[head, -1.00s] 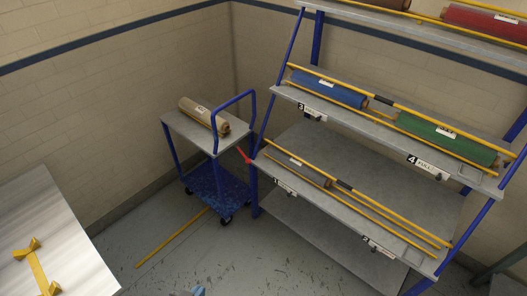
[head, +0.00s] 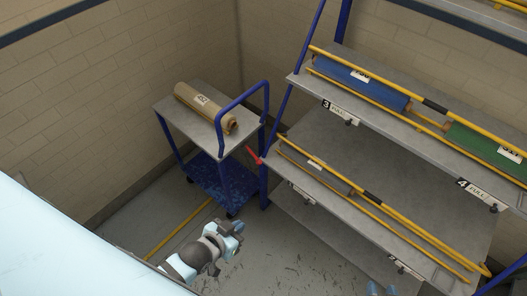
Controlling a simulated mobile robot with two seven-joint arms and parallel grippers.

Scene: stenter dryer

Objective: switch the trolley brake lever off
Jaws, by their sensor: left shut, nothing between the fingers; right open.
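The blue trolley (head: 214,183) stands in the corner with a grey top and a blue lower deck. A red lever (head: 254,155) sticks out at its right side, beside the rack's left end, pointing up and left. I cannot tell exactly where its base is fixed. My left gripper (head: 238,228) is shut and empty, in front of the trolley and below the lever in the picture, apart from both. My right gripper (head: 384,290) shows only its blue fingertips at the bottom edge, open and empty, in front of the rack.
A brown roll (head: 205,106) lies on the trolley top. The rack (head: 385,180) on the right holds a blue roll (head: 360,82), a green roll (head: 485,145) and a grey roll (head: 315,166) between yellow rails. A yellow strip (head: 178,230) lies on the floor left of my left gripper.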

